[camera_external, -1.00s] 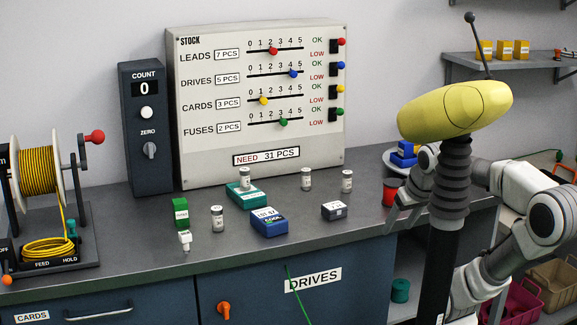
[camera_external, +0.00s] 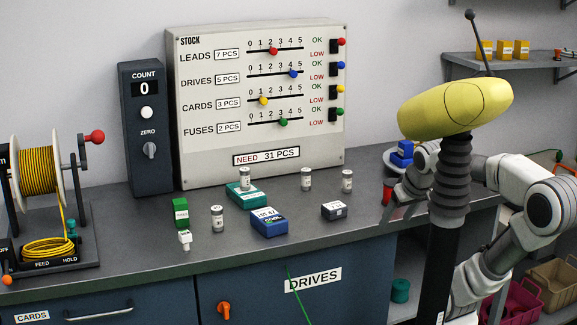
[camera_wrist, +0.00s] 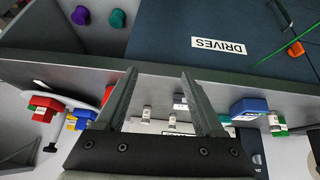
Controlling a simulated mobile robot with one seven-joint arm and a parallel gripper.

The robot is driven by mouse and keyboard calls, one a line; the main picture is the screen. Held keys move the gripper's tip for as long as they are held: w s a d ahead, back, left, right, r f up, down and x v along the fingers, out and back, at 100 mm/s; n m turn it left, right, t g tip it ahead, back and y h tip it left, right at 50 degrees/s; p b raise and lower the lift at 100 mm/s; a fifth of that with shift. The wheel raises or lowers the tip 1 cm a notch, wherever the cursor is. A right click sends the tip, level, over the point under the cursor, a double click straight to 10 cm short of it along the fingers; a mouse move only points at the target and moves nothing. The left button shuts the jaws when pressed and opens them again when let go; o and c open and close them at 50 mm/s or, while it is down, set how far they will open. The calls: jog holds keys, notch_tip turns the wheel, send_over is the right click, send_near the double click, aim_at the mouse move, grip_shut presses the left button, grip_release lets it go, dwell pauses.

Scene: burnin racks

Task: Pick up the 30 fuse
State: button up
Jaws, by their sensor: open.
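Several small white-and-grey cylindrical fuses stand on the bench. One fuse (camera_external: 217,218) is at the front left, another (camera_external: 244,179) is by the teal box, and two more, a middle fuse (camera_external: 306,179) and a right fuse (camera_external: 347,181), are near the board. Their numbers are too small to read, so I cannot tell which is the 30 fuse. The wrist view shows two pale cylinders, a left one (camera_wrist: 147,113) and a right one (camera_wrist: 174,113), beyond my fingers. My gripper (camera_wrist: 158,75) is open and empty, near the bench's right end, apart from the fuses.
The bench also holds a teal box (camera_external: 240,196), a blue box (camera_external: 269,222), a dark box (camera_external: 334,210), a green block (camera_external: 181,212) and a small white connector (camera_external: 185,240). A red cup (camera_external: 387,193) stands at the right end. The stock board (camera_external: 215,160) is behind.

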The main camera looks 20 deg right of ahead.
jog(key=w+a+r+n+t+p, duration=0.2)
jog(key=w+r+t, duration=0.15)
jog(key=w, duration=0.55)
jog(key=r+n+g+y+p, duration=0.1)
jog(key=r+n+y+p, duration=0.1)
jog(key=n+y+p, duration=0.75)
send_over(222, 212)
jog(key=s+d+b, duration=0.1)
jog(key=s+d, duration=0.8)
jog(key=d, duration=0.2)
jog(key=m+y, duration=0.1)
jog(key=m, duration=0.1)
jog(key=b+x, duration=0.1)
jog(key=x, duration=0.2)
jog(key=b+x, duration=0.1)
jog(key=x, duration=0.2)
jog(key=b+x, duration=0.1)
jog(key=x, duration=0.3)
jog(key=shift+s+f, duration=0.1)
jog(key=shift+f, duration=0.2)
jog(key=shift+s+f+b+x, duration=0.15)
jog(key=shift+b+x, duration=0.2)
jog(key=shift+x, duration=0.95)
jog(key=shift+s+f+b+x, duration=0.15)
jog(key=shift+b+x, duration=0.2)
jog(key=shift+x, duration=0.95)
grip_shut()
